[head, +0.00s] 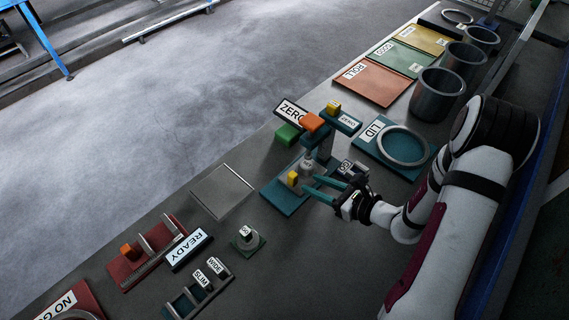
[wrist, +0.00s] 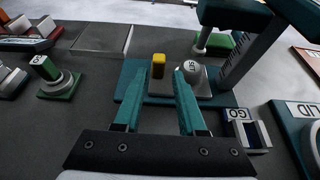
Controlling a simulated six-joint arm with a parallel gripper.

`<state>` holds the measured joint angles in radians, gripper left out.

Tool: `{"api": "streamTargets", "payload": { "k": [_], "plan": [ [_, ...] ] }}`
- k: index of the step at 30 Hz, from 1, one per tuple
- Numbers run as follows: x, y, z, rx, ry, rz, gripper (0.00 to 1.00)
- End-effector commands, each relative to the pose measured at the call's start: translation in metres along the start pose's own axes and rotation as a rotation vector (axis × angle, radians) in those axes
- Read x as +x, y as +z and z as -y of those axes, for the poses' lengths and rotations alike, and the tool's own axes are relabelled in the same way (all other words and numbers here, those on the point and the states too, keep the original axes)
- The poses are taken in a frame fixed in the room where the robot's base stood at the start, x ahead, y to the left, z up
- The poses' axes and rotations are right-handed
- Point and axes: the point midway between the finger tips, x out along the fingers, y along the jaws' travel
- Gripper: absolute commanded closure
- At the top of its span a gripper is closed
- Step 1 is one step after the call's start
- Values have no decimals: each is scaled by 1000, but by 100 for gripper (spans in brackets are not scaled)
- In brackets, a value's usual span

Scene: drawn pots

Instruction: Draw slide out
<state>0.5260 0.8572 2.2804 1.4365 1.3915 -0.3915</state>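A teal stand (head: 285,203) is near the middle of the bench, with an upright and an orange-topped part (head: 312,122). On its base is a grey slide plate (wrist: 160,87) carrying a yellow post (wrist: 158,65), which also shows in the head view (head: 293,178). A pale round knob marked SET (wrist: 191,72) stands right of the post in the wrist view. My gripper (wrist: 160,78) is open and empty, its two teal fingers pointing at the post. The post appears in the gap at the fingertips; I cannot tell whether it is between them. No contact shows.
A small GO holder (wrist: 246,130) stands close on the right in the wrist view. A LID tray (head: 375,128) with a ring, a ZERO sign (head: 290,110), a clear flat plate (head: 222,192) and a green-based post (head: 247,240) surround the stand. Pots (head: 437,95) stand at the far right.

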Motion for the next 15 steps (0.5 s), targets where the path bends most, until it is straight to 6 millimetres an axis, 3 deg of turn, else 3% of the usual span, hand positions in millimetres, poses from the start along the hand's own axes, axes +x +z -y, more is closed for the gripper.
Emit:
{"api": "streamTargets", "payload": {
  "k": [6,15],
  "plan": [
    [53,0,-2,-3,6,-1,60],
    [103,1,-2,-2,5,0,60]
  ]
}}
